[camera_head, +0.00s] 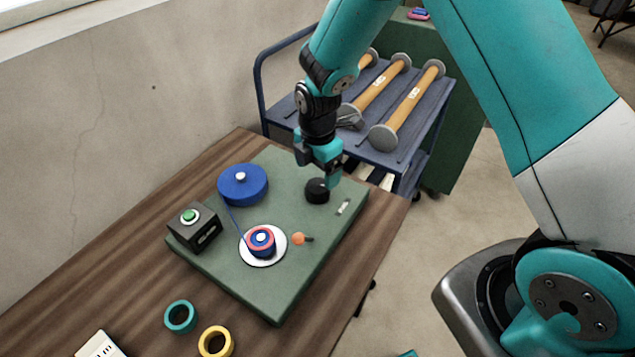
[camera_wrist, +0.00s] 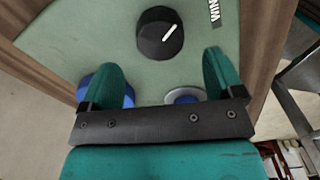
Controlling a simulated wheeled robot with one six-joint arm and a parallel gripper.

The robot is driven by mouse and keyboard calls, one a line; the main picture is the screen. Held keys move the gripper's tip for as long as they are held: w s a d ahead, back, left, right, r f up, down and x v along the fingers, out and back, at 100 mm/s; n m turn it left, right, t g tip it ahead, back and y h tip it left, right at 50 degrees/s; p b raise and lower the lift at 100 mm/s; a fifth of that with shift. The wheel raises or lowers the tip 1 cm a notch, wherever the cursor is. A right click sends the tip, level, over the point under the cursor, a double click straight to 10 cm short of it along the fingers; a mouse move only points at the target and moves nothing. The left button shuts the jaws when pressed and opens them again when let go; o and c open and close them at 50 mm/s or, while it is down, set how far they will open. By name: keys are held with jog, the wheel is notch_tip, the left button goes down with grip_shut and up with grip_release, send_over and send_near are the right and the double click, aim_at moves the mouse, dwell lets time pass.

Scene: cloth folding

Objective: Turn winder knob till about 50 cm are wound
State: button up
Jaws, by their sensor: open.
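The black winder knob (camera_head: 317,190) stands on the green board (camera_head: 290,290); in the wrist view the knob (camera_wrist: 157,38) has a white pointer line towards the upper right. My gripper (camera_head: 326,172) is open close to the knob, its teal fingers apart; in the wrist view the knob shows beyond the fingertips (camera_wrist: 166,72), not between them. A blue supply spool (camera_head: 242,188) sits at the board's left. A blue strand (camera_head: 235,223) runs from it to a small red-and-blue reel (camera_head: 261,240) on a white disc (camera_head: 275,258).
A black box with a green button (camera_head: 190,216) and an orange piece (camera_head: 299,239) are on the board. Teal (camera_head: 180,317) and yellow (camera_head: 216,342) rings lie on the wooden table (camera_head: 60,290). A blue cart with rolls (camera_head: 410,105) stands behind.

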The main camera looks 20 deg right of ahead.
aim_at(318, 185)
notch_tip(318, 185, down, 6)
jog(key=shift+r+p, duration=0.1)
jog(key=shift+p, duration=0.25)
jog(key=c, duration=0.9)
jog(key=shift+m, duration=0.4)
